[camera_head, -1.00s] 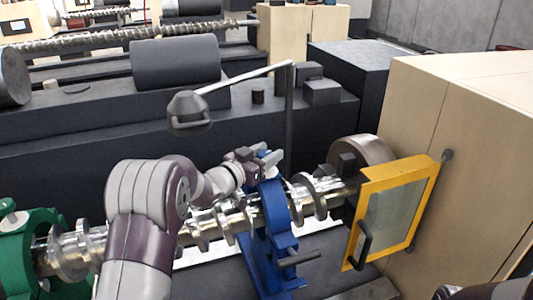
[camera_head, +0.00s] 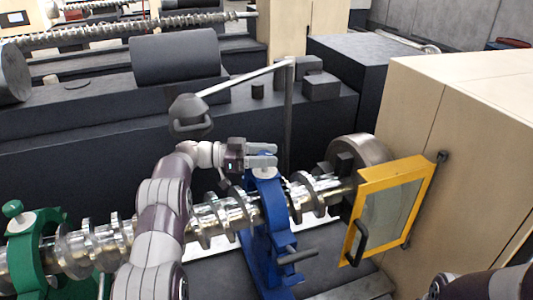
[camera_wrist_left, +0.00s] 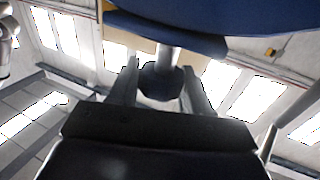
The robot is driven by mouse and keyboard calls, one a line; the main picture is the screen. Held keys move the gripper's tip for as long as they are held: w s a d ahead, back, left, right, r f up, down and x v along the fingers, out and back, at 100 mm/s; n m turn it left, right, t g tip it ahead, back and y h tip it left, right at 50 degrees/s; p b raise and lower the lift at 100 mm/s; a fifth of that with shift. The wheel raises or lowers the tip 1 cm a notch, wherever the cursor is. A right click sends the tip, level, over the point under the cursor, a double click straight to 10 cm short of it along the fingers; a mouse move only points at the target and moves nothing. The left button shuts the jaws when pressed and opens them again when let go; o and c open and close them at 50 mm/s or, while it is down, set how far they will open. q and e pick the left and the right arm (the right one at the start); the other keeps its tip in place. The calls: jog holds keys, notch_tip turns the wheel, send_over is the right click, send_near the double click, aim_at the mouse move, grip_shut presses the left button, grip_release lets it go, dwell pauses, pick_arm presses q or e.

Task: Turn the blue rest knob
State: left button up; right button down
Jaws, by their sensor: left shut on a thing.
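The blue rest (camera_head: 268,215) stands around the shiny crankshaft (camera_head: 215,215), with a handle sticking out at its lower right. My left gripper (camera_head: 264,155) is at the top of this rest, level and pointing right. In the left wrist view the dark blue knob (camera_wrist_left: 160,82) sits between the two fingers of my left gripper (camera_wrist_left: 160,88), which is shut on it. A pale stem joins the knob to the blue body of the rest (camera_wrist_left: 190,35). In the head view the fingers mostly hide the knob. My right gripper is out of view; only part of my right arm shows at the lower right.
A green rest (camera_head: 28,255) with its own knob (camera_head: 12,208) holds the crankshaft at the left. A yellow-framed guard (camera_head: 390,210) stands at the right before a beige cabinet (camera_head: 460,130). A lamp arm (camera_head: 245,77) and its post rise close behind the gripper.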

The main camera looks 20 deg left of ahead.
pick_arm(q)
jog(key=shift+r+m+g, duration=0.25)
jog(key=shift+m+g, duration=0.45)
jog(key=shift+g, duration=0.3)
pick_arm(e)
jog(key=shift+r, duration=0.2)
pick_arm(q)
jog(key=o, duration=1)
jog(key=shift+c, duration=0.2)
jog(key=shift+a+f, duration=0.1)
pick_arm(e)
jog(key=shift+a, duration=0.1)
